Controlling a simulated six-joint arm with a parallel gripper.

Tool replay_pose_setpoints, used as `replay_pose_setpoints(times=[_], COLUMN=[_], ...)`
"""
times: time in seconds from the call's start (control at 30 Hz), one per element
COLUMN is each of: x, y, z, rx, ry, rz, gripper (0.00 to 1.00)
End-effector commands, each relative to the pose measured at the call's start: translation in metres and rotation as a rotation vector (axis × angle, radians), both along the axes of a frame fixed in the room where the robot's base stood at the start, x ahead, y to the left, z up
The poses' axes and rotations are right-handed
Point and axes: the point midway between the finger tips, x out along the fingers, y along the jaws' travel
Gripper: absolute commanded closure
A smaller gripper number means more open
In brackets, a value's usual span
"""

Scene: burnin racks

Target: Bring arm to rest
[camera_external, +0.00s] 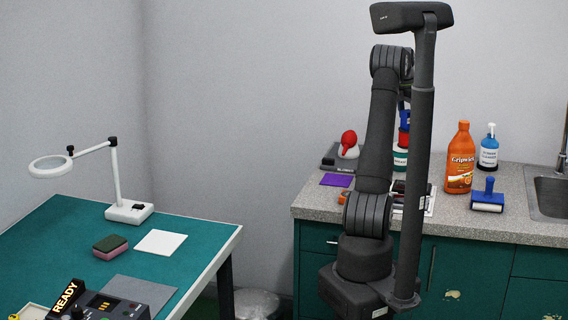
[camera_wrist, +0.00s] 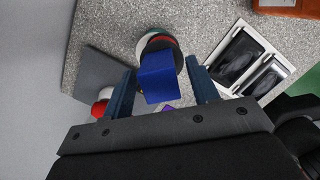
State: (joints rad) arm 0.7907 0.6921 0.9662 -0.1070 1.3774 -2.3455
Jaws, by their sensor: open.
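My arm stands upright in the external view, with its upper part partly hidden behind a dark column. My gripper (camera_wrist: 160,68) shows in the wrist view as two dark blue fingers set apart. In the external view the gripper is mostly hidden behind the column. A blue block-shaped item (camera_wrist: 158,78) appears between the fingers in the wrist view, above a round item with red and pale rims. A gap shows on both sides of it, and I cannot tell its height relative to the fingertips.
A white tray with dark items (camera_wrist: 240,62) lies right of the gripper. A green table (camera_external: 60,222) stands left.

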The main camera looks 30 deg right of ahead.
Motion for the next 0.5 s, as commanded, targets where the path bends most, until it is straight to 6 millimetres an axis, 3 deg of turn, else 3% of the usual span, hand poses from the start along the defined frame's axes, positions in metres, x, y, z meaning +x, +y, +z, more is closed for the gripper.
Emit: replay_pose_setpoints(times=[0.1,0.3,0.5], x=[0.0,0.001,-0.037], y=[-0.002,-0.003,-0.011], z=[-0.017,0.029,0.049], rx=[-0.001,-0.003,-0.001], ry=[-0.001,-0.003,-0.001], rz=[0.0,0.0,-0.002], gripper=[0.46,0.46,0.46])
